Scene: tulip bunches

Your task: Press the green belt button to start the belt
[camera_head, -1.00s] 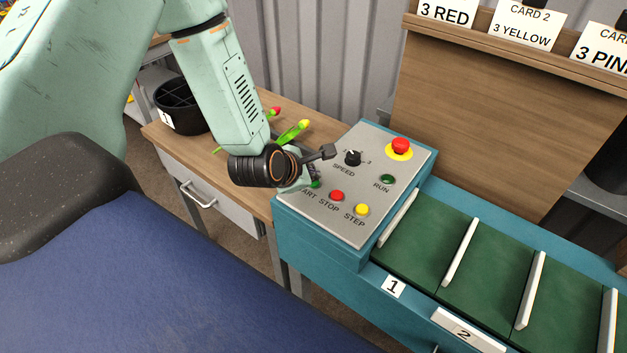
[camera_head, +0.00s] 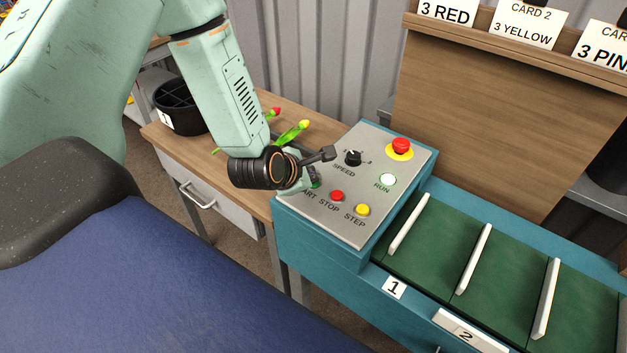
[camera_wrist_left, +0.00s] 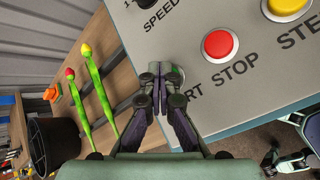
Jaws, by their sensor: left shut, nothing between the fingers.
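The green start button (camera_head: 317,184) is at the near left of the grey control panel (camera_head: 325,221), mostly hidden by my left gripper (camera_head: 309,178). In the left wrist view my left gripper (camera_wrist_left: 161,72) is shut and empty, its fingertips over the button's place beside the partly covered START label. Exact contact is hard to see. The RUN lamp (camera_head: 388,180) glows bright whitish green. The green belt (camera_head: 438,232) with white cleats runs off to the right. What seems to be my right gripper (camera_wrist_left: 284,160) shows small at the lower right of the wrist view; its jaws are unclear.
A red stop button (camera_head: 337,196), a yellow step button (camera_head: 362,210), a speed knob (camera_head: 353,158) and a red emergency button (camera_head: 400,146) share the panel. Tulips (camera_head: 292,132) lie on the wooden table (camera_head: 240,112) behind my gripper, near a black bucket (camera_head: 181,106).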

